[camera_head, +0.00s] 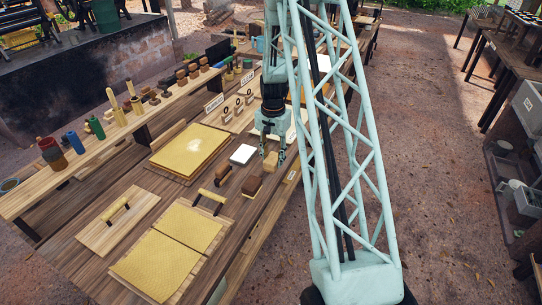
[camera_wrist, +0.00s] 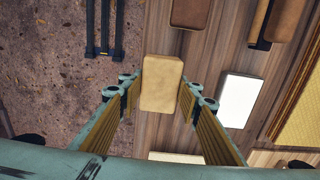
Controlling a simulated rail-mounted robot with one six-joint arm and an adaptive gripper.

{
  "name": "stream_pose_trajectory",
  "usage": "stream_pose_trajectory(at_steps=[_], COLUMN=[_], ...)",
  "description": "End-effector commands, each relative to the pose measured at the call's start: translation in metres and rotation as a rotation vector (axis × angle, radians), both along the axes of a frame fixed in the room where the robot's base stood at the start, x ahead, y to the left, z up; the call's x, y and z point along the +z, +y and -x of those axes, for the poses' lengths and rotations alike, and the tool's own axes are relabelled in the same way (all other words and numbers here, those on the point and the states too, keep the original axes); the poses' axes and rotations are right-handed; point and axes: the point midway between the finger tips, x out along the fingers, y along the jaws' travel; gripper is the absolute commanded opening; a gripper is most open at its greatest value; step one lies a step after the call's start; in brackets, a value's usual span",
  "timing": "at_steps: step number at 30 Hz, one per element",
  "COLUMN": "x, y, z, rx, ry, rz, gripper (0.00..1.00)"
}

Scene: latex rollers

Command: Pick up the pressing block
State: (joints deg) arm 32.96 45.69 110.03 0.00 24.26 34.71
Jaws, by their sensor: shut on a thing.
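The pressing block, a light tan wooden block (camera_wrist: 161,84), sits between my two fingers in the wrist view. It also shows in the head view (camera_head: 270,162), at the table's right side. My gripper (camera_head: 272,152) is shut on it, with a finger at each side, pointing down. The block looks close to the table top; I cannot tell whether its underside touches it. A darker brown block (camera_head: 252,185) lies on the table nearby, and in the wrist view it is at the top (camera_wrist: 190,12).
A white pad (camera_head: 242,154) lies left of my gripper. A brown-handled tool (camera_head: 222,173) lies near it. A raised shelf with several tools runs along the far left.

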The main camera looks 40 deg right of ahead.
Motion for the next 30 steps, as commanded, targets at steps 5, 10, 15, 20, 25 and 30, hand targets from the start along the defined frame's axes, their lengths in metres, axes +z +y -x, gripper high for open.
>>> stream_pose_trajectory(at_steps=[5,10,15,20,25,30], x=[0.003,0.006,0.008,0.009,0.010,0.010], y=[0.018,0.032,0.043,0.050,0.053,0.053], z=[0.032,0.059,0.079,0.091,0.096,0.096], rx=[0.000,0.000,0.000,0.000,0.000,0.000], ry=[0.001,0.000,0.000,0.000,0.000,0.000], rz=[-0.001,0.000,0.000,-0.001,0.000,0.000], gripper=[0.20,0.20,0.20,0.20,0.20,0.20])
